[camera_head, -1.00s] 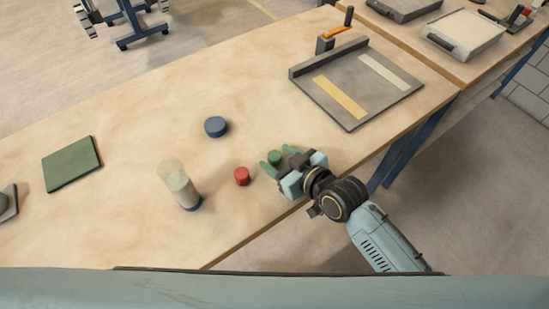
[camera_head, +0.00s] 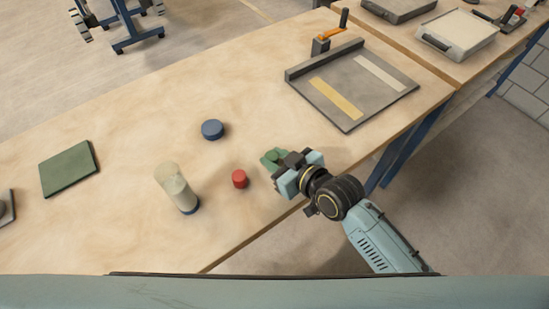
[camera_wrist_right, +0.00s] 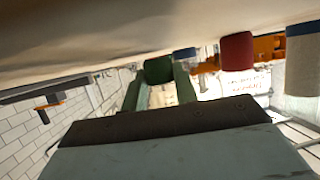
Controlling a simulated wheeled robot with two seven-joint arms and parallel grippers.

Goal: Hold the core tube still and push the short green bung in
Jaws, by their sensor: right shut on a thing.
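The core tube (camera_head: 174,180) is a pale, translucent cylinder with a dark blue lower end. It stands on the table left of centre, and it also shows at the right edge of the right wrist view (camera_wrist_right: 303,75). The short green bung (camera_wrist_right: 158,70) is between the fingertips of my right gripper (camera_head: 272,161), which is shut on it at the table, right of the tube and apart from it. In the head view the fingers partly hide the bung. My left gripper is in neither view.
A red bung (camera_head: 239,179) stands between the tube and my right gripper. A blue disc (camera_head: 212,130) lies farther back. A green mat (camera_head: 69,168) is at the left, and a grey board (camera_head: 350,112) with a raised edge is at the back right.

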